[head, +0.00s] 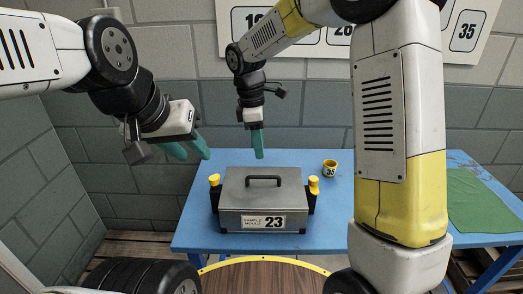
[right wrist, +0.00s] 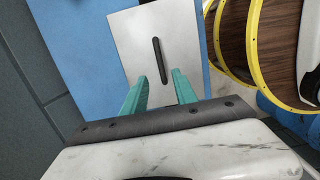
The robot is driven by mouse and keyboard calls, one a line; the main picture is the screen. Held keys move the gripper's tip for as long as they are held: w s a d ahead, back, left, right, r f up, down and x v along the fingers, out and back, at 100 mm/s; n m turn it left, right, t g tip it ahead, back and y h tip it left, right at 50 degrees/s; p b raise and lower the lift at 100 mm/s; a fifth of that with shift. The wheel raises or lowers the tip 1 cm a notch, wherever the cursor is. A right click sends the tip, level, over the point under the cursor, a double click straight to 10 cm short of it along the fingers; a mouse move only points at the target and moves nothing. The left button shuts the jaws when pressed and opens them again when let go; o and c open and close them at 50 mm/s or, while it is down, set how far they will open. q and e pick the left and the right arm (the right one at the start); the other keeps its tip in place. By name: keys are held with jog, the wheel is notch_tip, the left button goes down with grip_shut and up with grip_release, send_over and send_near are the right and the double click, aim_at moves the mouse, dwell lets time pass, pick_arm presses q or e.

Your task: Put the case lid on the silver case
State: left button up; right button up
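The silver case (head: 232,222) stands on the blue table, with a label reading "SAMPLE MOULD 23" on its front. The grey case lid (head: 240,195), with a dark bar handle (head: 263,179), appears to lie on top of it; I cannot tell whether it is fully seated. My right gripper (head: 258,157) hangs above the back of the lid, pointing down. In the right wrist view its teal fingers (right wrist: 159,77) are apart, with the lid (right wrist: 128,37) and handle (right wrist: 157,50) beyond them. My left gripper (head: 191,155) is open and empty in the air, left of the case.
Black clamps with yellow tops (head: 214,180) (head: 314,185) flank the case. A small yellow cup (head: 330,168) marked 35 stands behind right. A green cloth (head: 475,200) lies at the far right. A round wooden top with yellow rim (head: 265,263) is in front. The table's left side is clear.

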jog(key=s+d+r+m+t+y, duration=0.2)
jog(key=s+d+r+m+t, duration=0.1)
jog(key=s+d+r+m, duration=0.6)
jog(key=s+d+r+m+t, duration=0.1)
jog(key=s+d+m, duration=0.2)
jog(key=s+m, duration=0.1)
jog(key=s+d+m+t+y, duration=0.1)
jog(key=s+d+m+t, duration=0.1)
jog(key=s, duration=0.4)
jog(key=shift+s+d+r+m+y, duration=0.35)
jog(key=shift+d+m, duration=0.45)
jog(key=shift+m, duration=0.4)
